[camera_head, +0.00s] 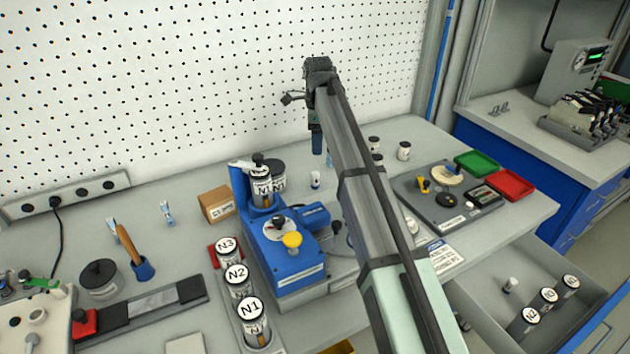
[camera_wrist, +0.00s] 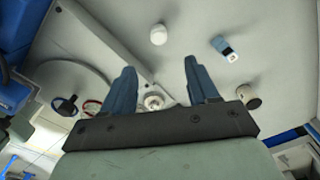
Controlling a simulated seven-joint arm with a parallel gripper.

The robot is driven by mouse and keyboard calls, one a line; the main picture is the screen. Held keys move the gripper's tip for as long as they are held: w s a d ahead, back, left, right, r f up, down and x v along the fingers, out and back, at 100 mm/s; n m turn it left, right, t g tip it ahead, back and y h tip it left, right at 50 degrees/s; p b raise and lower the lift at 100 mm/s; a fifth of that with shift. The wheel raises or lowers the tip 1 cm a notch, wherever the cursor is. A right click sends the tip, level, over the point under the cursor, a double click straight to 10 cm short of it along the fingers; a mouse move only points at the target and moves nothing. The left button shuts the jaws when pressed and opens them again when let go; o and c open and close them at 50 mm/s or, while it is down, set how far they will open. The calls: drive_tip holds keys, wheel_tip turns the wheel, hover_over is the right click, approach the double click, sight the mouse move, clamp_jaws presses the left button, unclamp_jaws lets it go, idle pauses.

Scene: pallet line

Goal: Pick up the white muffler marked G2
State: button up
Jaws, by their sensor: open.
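No mark G2 can be read in either view, so I cannot tell which piece is the muffler. Small white pieces stand on the bench: one with a dark top (camera_head: 404,150), another behind it (camera_head: 374,143), and a small white one (camera_head: 315,180) below my gripper (camera_head: 318,143). In the wrist view my gripper (camera_wrist: 163,82) has its two blue fingers apart. A small round pale piece (camera_wrist: 153,101) shows low between them. A white round piece (camera_wrist: 158,34) lies beyond the fingertips, and a white-sided cylinder (camera_wrist: 248,96) is right of the right finger.
A blue machine (camera_head: 290,255) stands left of my arm, with jars N1 (camera_head: 254,322), N2 (camera_head: 238,280) and N3 (camera_head: 226,250) beside it. A grey board (camera_head: 440,205), green tray (camera_head: 477,163) and red tray (camera_head: 511,185) are at right. An open drawer (camera_head: 590,330) holds several cylinders.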

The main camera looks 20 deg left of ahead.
sight(314, 173)
drive_tip(key=f, duration=0.7)
drive_tip(key=shift+s+a+f, duration=0.25)
drive_tip(key=shift+a+f, duration=0.1)
drive_tip(key=shift+w+a+f, duration=0.1)
drive_tip(key=shift+a+f, duration=0.05)
drive_tip(key=shift+f, duration=2.9)
clamp_jaws()
